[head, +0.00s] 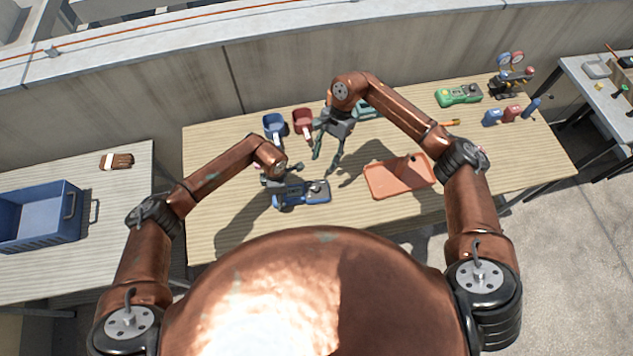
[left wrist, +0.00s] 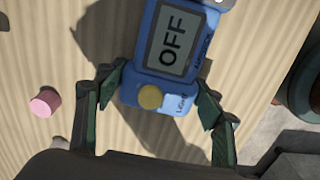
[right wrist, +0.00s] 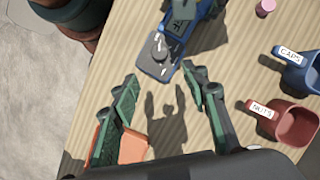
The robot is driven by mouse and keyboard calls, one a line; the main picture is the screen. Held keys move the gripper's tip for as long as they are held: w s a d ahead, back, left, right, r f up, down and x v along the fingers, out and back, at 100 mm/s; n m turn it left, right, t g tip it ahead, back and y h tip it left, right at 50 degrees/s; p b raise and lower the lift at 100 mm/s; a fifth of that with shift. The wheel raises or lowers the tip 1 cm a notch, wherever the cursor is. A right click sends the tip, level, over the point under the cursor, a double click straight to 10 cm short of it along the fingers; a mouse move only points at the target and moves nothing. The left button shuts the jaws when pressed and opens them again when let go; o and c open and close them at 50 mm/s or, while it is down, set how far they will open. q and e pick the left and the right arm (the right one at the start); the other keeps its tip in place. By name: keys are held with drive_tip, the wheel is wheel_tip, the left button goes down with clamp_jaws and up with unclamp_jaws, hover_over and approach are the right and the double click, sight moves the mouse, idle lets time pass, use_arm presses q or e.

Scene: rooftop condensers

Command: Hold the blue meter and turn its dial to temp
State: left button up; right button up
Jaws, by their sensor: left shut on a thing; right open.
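The blue meter (head: 316,198) lies on the wooden table in front of me. In the left wrist view its screen (left wrist: 172,40) reads OFF, with a yellow button (left wrist: 150,97) and a light label below. My left gripper (head: 275,180) is shut on the meter's screen end; its fingers (left wrist: 160,90) flank the body. The dial (right wrist: 160,47) shows on the dark face at the meter's other end in the right wrist view; its setting is too small to read. My right gripper (head: 328,157) is open and empty, above the table and apart from the meter; its fingers (right wrist: 161,80) point toward the dial end.
An orange tray (head: 385,190) lies right of the meter. Behind stand a blue scoop (head: 274,122) labelled CAPS and a red scoop (head: 303,116) labelled NUTS. A green meter (head: 459,95) lies farther right. A pink piece (left wrist: 45,101) is near the meter. A blue crate (head: 25,244) stands left.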

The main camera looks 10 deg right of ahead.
sight(316, 186)
drive_tip(key=x, duration=1.2)
drive_tip(key=shift+d, duration=0.1)
drive_tip(key=shift+c, duration=0.3)
clamp_jaws()
